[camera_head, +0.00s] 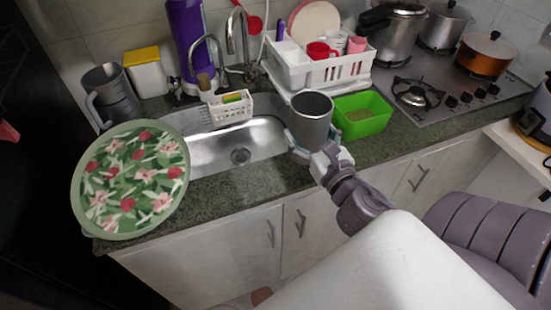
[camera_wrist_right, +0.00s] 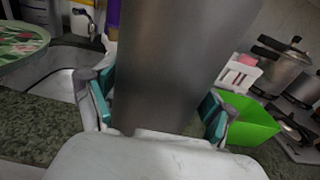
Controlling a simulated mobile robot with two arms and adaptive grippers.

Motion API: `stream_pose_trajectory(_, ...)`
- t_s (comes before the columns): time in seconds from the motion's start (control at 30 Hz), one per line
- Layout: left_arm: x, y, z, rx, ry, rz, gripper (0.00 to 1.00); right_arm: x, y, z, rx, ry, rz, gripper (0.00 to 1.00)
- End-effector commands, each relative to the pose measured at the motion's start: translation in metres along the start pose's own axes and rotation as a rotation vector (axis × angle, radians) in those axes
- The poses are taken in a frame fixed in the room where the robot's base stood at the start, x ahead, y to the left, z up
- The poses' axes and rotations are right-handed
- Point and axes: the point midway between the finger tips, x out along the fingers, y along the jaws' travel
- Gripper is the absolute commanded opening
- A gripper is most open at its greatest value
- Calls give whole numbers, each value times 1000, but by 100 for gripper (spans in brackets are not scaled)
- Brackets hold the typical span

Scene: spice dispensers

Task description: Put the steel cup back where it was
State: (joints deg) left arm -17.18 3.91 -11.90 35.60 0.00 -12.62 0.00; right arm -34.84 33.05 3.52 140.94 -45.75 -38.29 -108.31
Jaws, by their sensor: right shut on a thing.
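The steel cup (camera_head: 311,118) is upright and appears empty in the head view. My right gripper (camera_head: 312,147) is shut around its lower part and holds it in front of the white dish rack, beside the sink's right edge. In the right wrist view the cup (camera_wrist_right: 165,65) fills the middle, between the two teal-padded fingers of the gripper (camera_wrist_right: 160,112). I cannot tell whether the cup's base touches the counter. My left gripper is in neither view.
A green bin (camera_head: 362,113) stands right of the cup, near the stove (camera_head: 445,88). The dish rack (camera_head: 300,68) is behind. The sink (camera_head: 215,150) is to the left, with a floral tray (camera_head: 130,180) at its left end. The counter front (camera_head: 385,150) is clear.

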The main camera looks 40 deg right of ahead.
Motion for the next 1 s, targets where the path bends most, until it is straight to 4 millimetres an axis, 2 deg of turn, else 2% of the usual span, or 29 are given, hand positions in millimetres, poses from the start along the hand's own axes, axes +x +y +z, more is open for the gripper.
stream_pose_trajectory(0.1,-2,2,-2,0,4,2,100,13,27,-13,6,-5,0,23)
stream_pose_trajectory(0.2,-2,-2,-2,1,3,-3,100,21,45,-26,5,-3,0,23)
stream_pose_trajectory(0.4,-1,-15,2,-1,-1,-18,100,29,65,-40,1,-3,1,23)
stream_pose_trajectory(0.47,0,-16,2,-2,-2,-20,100,30,67,-43,0,-2,2,23)
stream_pose_trajectory(0.73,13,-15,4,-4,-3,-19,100,30,67,-80,-1,0,0,23)
stream_pose_trajectory(1.0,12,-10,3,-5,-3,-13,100,30,67,-82,-2,-2,2,23)
